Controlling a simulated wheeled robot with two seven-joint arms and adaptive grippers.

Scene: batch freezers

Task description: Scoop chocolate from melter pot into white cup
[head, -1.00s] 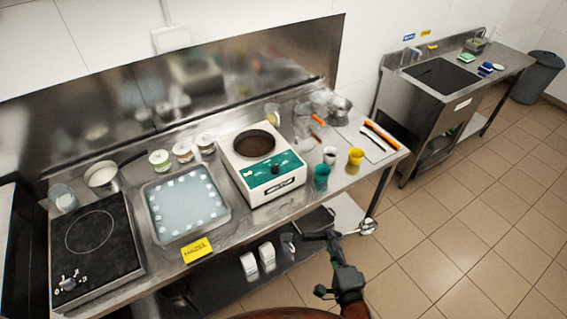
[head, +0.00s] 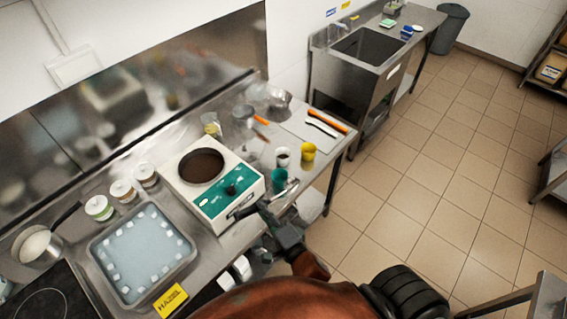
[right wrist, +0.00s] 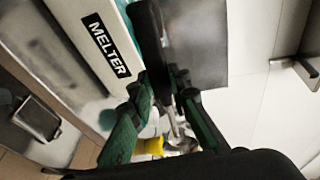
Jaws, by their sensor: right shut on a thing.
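The melter (head: 222,205), a white box with a teal front, stands on the steel counter. Its round pot (head: 202,166) holds dark brown chocolate. The white cup (head: 283,158) stands right of the melter, between a teal cup (head: 279,176) and a yellow cup (head: 308,151). My right gripper (head: 263,209) is in front of the melter's right front corner. It is shut on the dark handle of a metal ladle (head: 290,190). The handle (right wrist: 155,45) runs between the fingers in the right wrist view, near the MELTER label (right wrist: 105,43). My left gripper is not in view.
A tray (head: 108,282) of white pieces and several jars stand left of the melter. A white mat with spatulas (head: 322,129) lies to the right, and bowls stand behind the cups. A sink unit (head: 365,60) stands beyond.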

